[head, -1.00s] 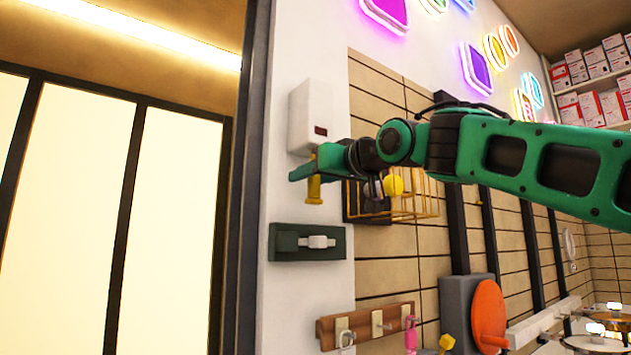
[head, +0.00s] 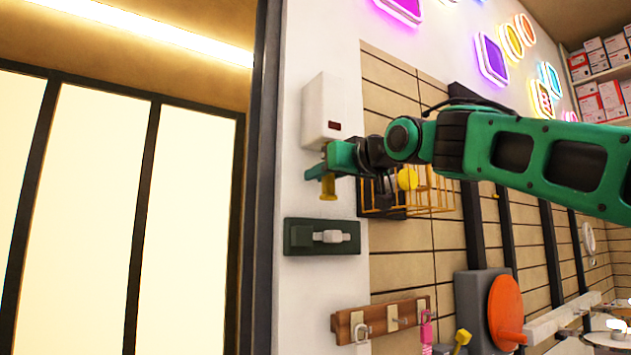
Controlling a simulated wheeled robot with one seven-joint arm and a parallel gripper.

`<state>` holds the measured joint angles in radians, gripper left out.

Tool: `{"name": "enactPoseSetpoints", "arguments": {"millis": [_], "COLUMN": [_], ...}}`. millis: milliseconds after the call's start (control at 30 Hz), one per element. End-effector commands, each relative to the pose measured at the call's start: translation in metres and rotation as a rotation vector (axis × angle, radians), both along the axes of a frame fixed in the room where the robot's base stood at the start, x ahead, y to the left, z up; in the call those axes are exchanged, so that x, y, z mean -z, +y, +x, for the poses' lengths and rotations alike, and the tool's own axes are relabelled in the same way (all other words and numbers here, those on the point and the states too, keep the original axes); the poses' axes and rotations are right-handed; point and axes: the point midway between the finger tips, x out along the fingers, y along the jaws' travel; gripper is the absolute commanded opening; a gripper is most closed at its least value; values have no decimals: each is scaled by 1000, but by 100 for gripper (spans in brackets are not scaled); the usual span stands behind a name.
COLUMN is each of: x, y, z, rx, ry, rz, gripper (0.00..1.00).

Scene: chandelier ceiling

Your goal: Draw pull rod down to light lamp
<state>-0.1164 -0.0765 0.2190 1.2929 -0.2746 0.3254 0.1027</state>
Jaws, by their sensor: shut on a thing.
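A white wall box (head: 333,108) with a small dark red window is mounted on the white wall, left of centre. The yellow pull rod (head: 328,189) hangs below it. Its lower end shows beneath my gripper (head: 327,168), and the part between the fingers is hidden. My green gripper is shut on the rod, just under the box. The red window looks dark, and I see no clear glow from the box.
A dark green plate with a pale handle (head: 332,236) is on the wall below. A yellow wire basket (head: 430,195) is close to the right of my gripper. A wooden hook rail (head: 380,318) and an orange disc (head: 506,312) are lower right.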

Motion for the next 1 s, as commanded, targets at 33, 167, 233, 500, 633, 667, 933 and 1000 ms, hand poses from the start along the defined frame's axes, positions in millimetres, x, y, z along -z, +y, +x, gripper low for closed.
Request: {"name": "enactPoseSetpoints", "arguments": {"millis": [33,167,233,500,633,667,933,1000], "x": [1,5,7,15,14,13,6,4], "y": [0,0,0,0,0,0,0,0], "z": [0,0,0,0,0,0,0,0], "rx": [0,0,0,0,0,0,0,0], "ry": [0,0,0,2,1,1,0,0], "rz": [0,0,0,-1,-1,-1,0,0], "gripper": [0,0,0,0,0,0,0,0]}}
